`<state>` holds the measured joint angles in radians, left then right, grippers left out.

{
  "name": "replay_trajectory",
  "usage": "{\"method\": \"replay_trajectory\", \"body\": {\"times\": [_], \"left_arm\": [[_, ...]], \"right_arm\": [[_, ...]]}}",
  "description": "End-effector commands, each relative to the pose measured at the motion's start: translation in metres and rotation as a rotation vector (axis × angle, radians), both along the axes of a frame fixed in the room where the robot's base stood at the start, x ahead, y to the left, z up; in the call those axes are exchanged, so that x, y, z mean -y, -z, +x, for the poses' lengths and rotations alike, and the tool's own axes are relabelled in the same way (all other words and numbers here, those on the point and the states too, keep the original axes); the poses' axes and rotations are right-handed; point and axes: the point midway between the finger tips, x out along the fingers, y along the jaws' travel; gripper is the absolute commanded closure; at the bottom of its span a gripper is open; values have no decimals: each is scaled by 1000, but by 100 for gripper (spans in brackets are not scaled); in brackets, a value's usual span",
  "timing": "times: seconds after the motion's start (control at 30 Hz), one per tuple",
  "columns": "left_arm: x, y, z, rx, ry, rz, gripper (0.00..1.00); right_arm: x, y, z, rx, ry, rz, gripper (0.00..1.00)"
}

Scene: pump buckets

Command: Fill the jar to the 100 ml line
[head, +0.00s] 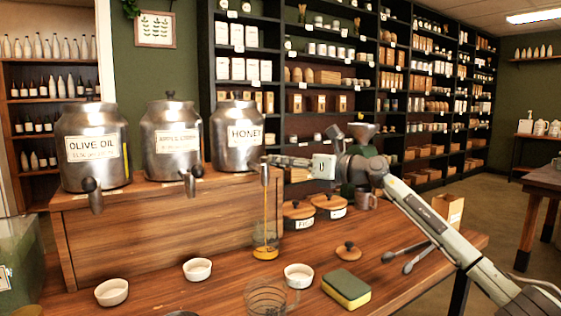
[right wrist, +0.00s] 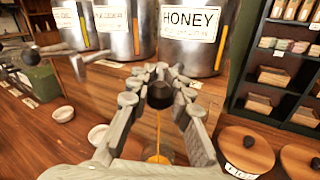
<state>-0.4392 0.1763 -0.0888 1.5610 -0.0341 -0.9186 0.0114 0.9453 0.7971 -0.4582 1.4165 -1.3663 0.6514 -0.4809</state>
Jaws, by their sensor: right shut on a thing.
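The steel honey dispenser (head: 237,140) stands at the right of the wooden stand, its HONEY label also facing the right wrist view (right wrist: 192,22). My right gripper (head: 268,161) is shut on its tap, whose black knob (right wrist: 160,95) shows between the fingers. A thin amber stream (head: 265,215) falls from the tap. It runs into a clear glass jar (head: 265,238) below, where amber honey (head: 265,253) covers the bottom. The jar's marks are too small to read. In the right wrist view the honey (right wrist: 158,159) is partly hidden by my gripper. My left gripper is not in view.
An empty glass vessel (head: 266,296) stands at the front edge. White bowls (head: 198,269) and a yellow-green sponge (head: 346,288) are nearby. Lidded pots (head: 298,215) and tongs (head: 410,258) lie to the right. Two other dispensers (head: 172,140) stand left of the honey.

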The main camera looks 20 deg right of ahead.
Motion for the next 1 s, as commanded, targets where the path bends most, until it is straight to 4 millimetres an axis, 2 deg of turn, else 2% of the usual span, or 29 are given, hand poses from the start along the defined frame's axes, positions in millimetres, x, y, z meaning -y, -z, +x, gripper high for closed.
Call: {"method": "replay_trajectory", "body": {"times": [0.13,0.17,0.23,0.53,0.67,1.0], "left_arm": [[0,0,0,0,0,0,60],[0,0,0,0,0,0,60],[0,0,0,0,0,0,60],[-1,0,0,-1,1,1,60],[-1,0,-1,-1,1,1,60],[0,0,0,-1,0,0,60]], "right_arm": [[0,-1,0,1,0,2,100],[0,-1,0,1,0,2,78],[0,-1,0,1,0,2,70],[1,0,-1,1,0,1,70],[8,1,-8,0,3,-1,70],[50,2,-62,-4,3,-3,70]]}}
